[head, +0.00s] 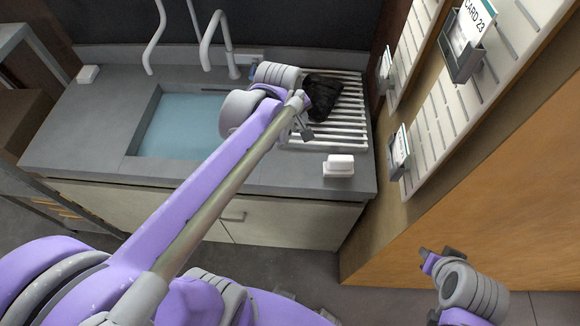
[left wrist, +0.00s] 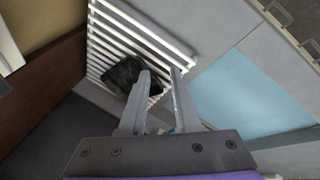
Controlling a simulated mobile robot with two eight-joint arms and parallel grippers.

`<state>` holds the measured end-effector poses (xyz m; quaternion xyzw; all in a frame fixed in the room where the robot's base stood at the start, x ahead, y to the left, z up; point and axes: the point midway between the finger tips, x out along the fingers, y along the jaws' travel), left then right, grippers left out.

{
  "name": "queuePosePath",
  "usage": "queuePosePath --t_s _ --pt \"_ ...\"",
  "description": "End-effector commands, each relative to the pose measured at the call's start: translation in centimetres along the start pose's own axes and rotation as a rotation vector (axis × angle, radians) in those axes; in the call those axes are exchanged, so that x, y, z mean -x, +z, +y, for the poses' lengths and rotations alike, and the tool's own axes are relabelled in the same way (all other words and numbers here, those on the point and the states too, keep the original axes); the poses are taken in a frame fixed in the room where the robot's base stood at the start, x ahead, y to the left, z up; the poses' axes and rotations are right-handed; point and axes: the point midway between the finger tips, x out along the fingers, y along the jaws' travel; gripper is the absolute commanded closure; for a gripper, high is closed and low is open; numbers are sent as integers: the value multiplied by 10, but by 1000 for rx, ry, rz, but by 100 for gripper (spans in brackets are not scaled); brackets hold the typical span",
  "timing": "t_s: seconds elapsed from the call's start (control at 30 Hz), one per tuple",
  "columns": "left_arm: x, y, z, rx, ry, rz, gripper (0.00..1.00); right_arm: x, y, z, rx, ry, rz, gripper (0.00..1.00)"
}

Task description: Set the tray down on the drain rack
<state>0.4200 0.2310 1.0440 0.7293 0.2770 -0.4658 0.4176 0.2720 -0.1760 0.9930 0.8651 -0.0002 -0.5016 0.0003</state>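The black tray (head: 323,92) lies on the white slatted drain rack (head: 350,118), to the right of the sink. It looks tilted or uneven, and part of it is hidden by my left wrist. The tray also shows in the left wrist view (left wrist: 122,74), on the slats of the rack (left wrist: 150,32), partly behind one finger. My left gripper (head: 303,128) is just beside the tray at its near-left side. In the left wrist view its fingers (left wrist: 162,98) stand apart with nothing clearly between them. My right gripper (head: 440,256) is low at the right, far from the rack, its fingers apart and empty.
The sink (head: 180,128) with blue water lies left of the rack, with grey taps (head: 215,45) behind it. A white block (head: 340,164) sits at the counter's front right. A white slatted panel with card holders (head: 466,40) rises at the right. A small white block (head: 88,73) is at the back left.

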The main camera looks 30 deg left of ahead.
Motion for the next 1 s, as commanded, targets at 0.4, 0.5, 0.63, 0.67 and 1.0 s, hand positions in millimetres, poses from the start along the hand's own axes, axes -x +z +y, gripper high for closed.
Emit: queuePosePath --t_s 0.4,0.5,0.63,0.67,1.0 --pt "16 117 -101 -962 60 68 69 0 1 0 0 0 -1 68" --pt "14 123 -108 -1033 63 76 69 0 0 0 0 0 0 68" --pt "14 124 -110 -1054 64 78 69 0 0 0 0 0 0 68" --pt "14 124 -110 -1053 64 78 69 0 0 0 0 0 0 68" --pt "14 124 -110 -1049 63 76 69 -1 2 0 0 0 -2 68"
